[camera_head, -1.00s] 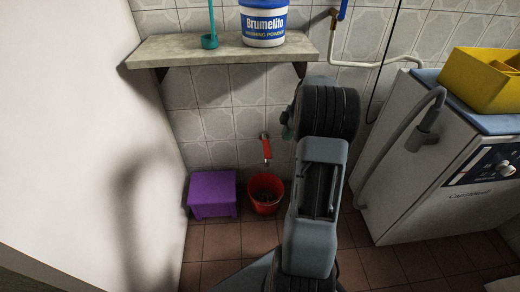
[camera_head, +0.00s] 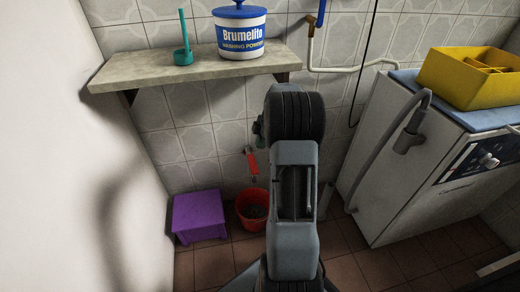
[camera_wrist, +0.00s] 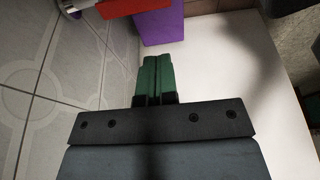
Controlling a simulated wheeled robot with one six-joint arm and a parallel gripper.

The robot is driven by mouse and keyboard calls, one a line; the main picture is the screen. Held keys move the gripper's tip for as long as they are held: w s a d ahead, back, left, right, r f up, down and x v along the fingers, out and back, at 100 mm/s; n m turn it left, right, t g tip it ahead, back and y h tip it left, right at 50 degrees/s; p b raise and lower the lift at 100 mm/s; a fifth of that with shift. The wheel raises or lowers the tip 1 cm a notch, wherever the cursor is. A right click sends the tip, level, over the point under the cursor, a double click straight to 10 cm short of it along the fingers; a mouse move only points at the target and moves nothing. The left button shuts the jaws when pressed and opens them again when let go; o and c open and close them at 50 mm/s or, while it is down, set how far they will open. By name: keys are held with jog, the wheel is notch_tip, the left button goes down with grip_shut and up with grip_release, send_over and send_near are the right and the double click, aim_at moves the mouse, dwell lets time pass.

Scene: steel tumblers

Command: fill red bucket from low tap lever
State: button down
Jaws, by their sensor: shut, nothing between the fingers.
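The red bucket (camera_head: 252,210) stands on the tiled floor against the wall, just right of the purple stool. Its inside looks dark, and I cannot tell whether it holds water. The red tap lever (camera_head: 252,163) is low on the tiled wall above the bucket. In the wrist view the red lever (camera_wrist: 108,8) shows at the top, with a bit of pale metal beside it. My gripper (camera_wrist: 154,62) has its green fingers shut and empty, apart from the lever. In the head view my arm hides most of the gripper.
The purple stool (camera_head: 200,216) stands left of the bucket. A stone shelf (camera_head: 195,68) above holds a washing powder tub (camera_head: 239,34) and a teal ladle (camera_head: 183,56). A washing machine (camera_head: 400,160) with a yellow crate (camera_head: 466,78) stands right. A white wall bounds the left.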

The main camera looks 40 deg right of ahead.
jog(key=b, duration=0.4)
send_near(256, 171)
jog(key=x, duration=0.3)
jog(key=a+x, duration=0.1)
jog(key=x, duration=0.1)
jog(key=shift+w+f, duration=0.1)
jog(key=shift+w, duration=0.35)
jog(key=shift+f+b, duration=0.45)
jog(key=shift+f, duration=0.3)
jog(key=shift+a+f, duration=0.1)
jog(key=shift+f, duration=0.25)
jog(key=shift+s+a+f+b, duration=0.1)
jog(key=shift+s+f+b, duration=0.15)
jog(key=shift+f+b, duration=0.5)
dwell(4.5)
